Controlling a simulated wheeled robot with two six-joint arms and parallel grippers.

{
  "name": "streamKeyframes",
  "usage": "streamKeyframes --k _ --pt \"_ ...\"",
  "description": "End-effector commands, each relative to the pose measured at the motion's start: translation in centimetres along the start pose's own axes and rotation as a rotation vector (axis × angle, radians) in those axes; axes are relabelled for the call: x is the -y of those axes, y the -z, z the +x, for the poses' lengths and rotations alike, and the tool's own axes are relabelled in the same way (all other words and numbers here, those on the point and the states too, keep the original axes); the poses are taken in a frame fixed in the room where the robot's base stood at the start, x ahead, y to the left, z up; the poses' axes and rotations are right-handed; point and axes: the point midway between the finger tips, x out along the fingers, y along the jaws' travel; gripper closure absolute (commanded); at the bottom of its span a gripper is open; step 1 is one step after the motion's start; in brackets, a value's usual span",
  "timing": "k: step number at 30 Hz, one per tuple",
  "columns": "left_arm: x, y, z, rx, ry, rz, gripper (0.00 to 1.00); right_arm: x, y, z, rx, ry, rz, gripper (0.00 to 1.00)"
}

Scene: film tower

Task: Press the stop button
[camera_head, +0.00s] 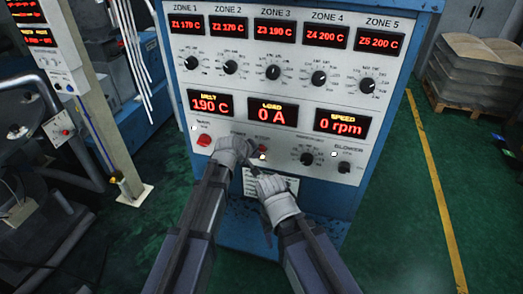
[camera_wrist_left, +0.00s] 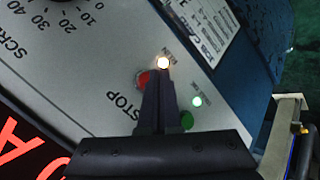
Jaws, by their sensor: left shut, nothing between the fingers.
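The red stop button (camera_wrist_left: 144,79) shows in the left wrist view beside the word STOP, partly hidden behind my fingers. My left gripper (camera_wrist_left: 158,78) is shut and empty, its tips overlapping the button's edge; I cannot tell whether they touch it. In the head view my left gripper (camera_head: 252,150) is at the lower middle of the control panel (camera_head: 300,90), and it hides much of the button area. My right gripper (camera_head: 256,171) is just below it, close to the panel; its jaw opening is too small to tell.
A green button (camera_wrist_left: 186,119) and a lit green lamp (camera_wrist_left: 197,101) are near my fingers. A red knob (camera_head: 204,141) is left of my grippers. The load display (camera_head: 273,114) reads 0 A; the speed display (camera_head: 341,123) reads 0 rpm.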

Motion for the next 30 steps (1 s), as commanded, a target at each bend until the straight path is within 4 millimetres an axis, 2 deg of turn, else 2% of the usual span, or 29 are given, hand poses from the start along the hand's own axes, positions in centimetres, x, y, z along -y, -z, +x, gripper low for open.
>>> streamKeyframes --k 30 --pt "-0.44 0.44 0.57 0.000 0.000 0.000 1.00 0.00 0.00 -0.02 0.000 0.000 0.000 0.50"
